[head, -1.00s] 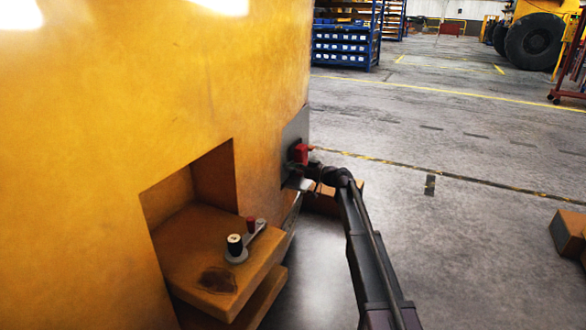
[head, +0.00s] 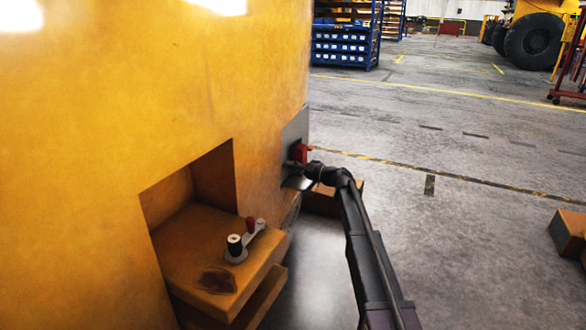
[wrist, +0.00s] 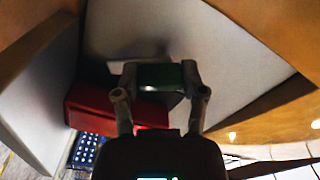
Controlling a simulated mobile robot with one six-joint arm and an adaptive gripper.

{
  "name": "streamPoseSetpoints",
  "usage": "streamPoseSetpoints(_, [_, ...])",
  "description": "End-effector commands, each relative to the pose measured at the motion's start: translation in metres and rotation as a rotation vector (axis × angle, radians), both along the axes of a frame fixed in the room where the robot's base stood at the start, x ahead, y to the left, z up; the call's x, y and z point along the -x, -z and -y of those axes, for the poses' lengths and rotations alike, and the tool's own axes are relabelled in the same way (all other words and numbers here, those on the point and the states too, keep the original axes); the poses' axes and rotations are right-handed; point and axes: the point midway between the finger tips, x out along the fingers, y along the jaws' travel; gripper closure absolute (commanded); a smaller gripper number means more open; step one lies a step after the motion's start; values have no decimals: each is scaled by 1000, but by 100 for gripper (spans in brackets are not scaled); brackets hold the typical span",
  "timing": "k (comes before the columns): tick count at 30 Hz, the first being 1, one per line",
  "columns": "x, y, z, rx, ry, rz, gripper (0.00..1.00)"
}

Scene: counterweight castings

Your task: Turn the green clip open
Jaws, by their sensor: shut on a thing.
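The green clip (wrist: 160,77) is between the two fingers of my gripper (wrist: 160,92) in the wrist view, in front of a pale grey plate (wrist: 225,60). My gripper is shut on it. A red block (wrist: 105,108) lies just left of and behind the fingers. In the head view my gripper (head: 300,167) is at the grey plate on the side of the yellow casting (head: 120,90), beside the red block (head: 302,152). The green clip cannot be made out there.
A ledge in the casting's recess holds a small lever with a black knob (head: 235,243) and a red knob (head: 250,223). An orange block (head: 568,233) lies on the floor at right. The floor right of my arm is mostly clear.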

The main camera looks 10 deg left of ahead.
Motion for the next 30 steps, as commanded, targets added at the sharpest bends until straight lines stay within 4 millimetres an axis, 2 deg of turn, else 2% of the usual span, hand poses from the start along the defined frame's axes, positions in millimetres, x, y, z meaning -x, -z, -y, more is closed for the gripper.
streamPoseSetpoints(1, [-3,-2,-5,-22,-2,-43,93])
streamPoseSetpoints(15, [-3,-2,-6,-152,-2,-402,93])
streamPoseSetpoints(30, [-4,-2,-6,-189,-3,-506,93])
